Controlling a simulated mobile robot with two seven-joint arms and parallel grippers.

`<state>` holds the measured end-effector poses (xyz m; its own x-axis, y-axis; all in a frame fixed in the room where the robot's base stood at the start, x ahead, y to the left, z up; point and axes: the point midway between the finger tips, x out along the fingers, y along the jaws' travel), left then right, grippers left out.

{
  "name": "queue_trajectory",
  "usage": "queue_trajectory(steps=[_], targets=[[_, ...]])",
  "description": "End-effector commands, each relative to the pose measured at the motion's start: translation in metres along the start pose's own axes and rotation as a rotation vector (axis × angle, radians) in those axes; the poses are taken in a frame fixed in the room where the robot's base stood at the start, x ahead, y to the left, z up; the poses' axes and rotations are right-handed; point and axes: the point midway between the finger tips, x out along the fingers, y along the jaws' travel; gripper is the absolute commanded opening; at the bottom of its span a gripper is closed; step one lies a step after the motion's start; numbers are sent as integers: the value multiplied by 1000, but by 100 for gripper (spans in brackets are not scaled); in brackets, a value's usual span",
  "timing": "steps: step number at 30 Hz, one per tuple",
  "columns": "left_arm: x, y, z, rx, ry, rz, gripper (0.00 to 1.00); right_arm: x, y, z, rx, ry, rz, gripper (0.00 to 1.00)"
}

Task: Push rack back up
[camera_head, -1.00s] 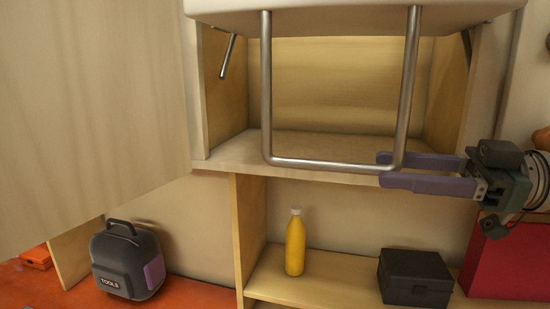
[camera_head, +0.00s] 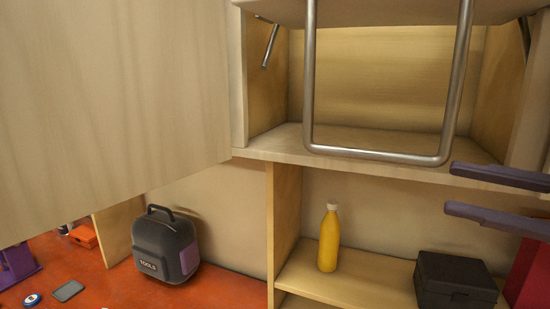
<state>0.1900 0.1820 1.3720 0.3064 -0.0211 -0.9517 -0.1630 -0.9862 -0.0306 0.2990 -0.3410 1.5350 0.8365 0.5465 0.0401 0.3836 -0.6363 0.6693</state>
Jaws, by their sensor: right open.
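The rack (camera_head: 390,12) shows only as a pale panel at the top of the camera_head view, in front of the upper part of an open wall cabinet. Its U-shaped metal handle (camera_head: 375,155) hangs down from it, with the bottom bar in front of the cabinet's lower shelf edge. My right gripper (camera_head: 450,188) is at the right edge. Its two purple fingers are spread apart and empty, with the tips just right of and below the handle's lower right corner. They look clear of the bar. The rack's top is out of frame. My left gripper is not in view.
A large pale wooden panel (camera_head: 110,110) fills the upper left. Below the cabinet, a yellow bottle (camera_head: 329,240) and a black box (camera_head: 455,283) stand on a shelf, with a red item (camera_head: 528,280) at right. A toolbox (camera_head: 165,246) stands on the red bench top (camera_head: 215,287).

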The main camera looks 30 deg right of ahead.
Motion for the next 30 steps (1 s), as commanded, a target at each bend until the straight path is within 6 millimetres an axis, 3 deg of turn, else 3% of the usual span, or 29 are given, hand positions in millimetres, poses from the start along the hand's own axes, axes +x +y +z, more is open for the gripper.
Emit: queue_trajectory(steps=[9, 15, 22, 30], targets=[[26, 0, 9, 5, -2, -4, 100, 13, -17, -6, -852, -84, 162, 47], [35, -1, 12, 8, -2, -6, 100, 16, -16, -13, -1273, -172, 213, 47], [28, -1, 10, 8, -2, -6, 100, 24, -9, -19, -1413, -206, 224, 47], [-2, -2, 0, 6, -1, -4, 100, 69, 6, -22, -1411, -202, 224, 47]])
